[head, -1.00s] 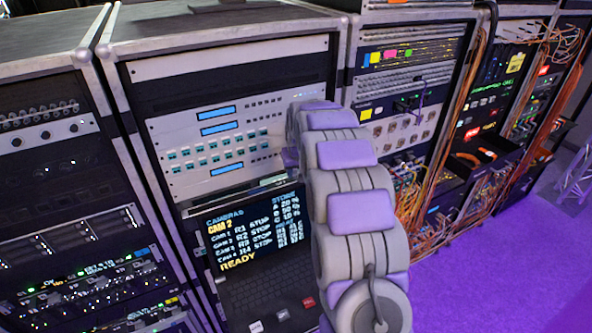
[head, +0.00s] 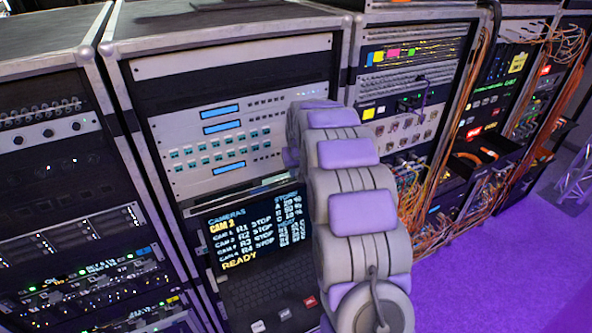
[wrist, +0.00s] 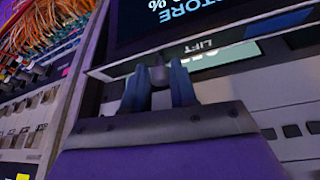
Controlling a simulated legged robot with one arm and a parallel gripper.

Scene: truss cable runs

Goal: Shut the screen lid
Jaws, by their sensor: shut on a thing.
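The screen lid (head: 262,243) stands open and upright in the second rack from the left, its dark display showing camera lines and "READY". Its right part is hidden behind my arm. The keyboard deck (head: 270,298) lies below and in front of it. In the wrist view the lid's display (wrist: 195,14) and light rim are at the top, close to my gripper (wrist: 160,82). My gripper's two dark blue fingers are shut on a small grey knob (wrist: 158,76) at the rim, beside a "LIFT" label (wrist: 222,55). In the head view my arm hides the gripper.
A rack panel with blue displays (head: 225,140) is above the lid. Other racks stand on both sides; the right ones carry loose orange cables (head: 450,160), also at the wrist view's upper left (wrist: 40,28). Purple floor (head: 480,285) is clear at lower right.

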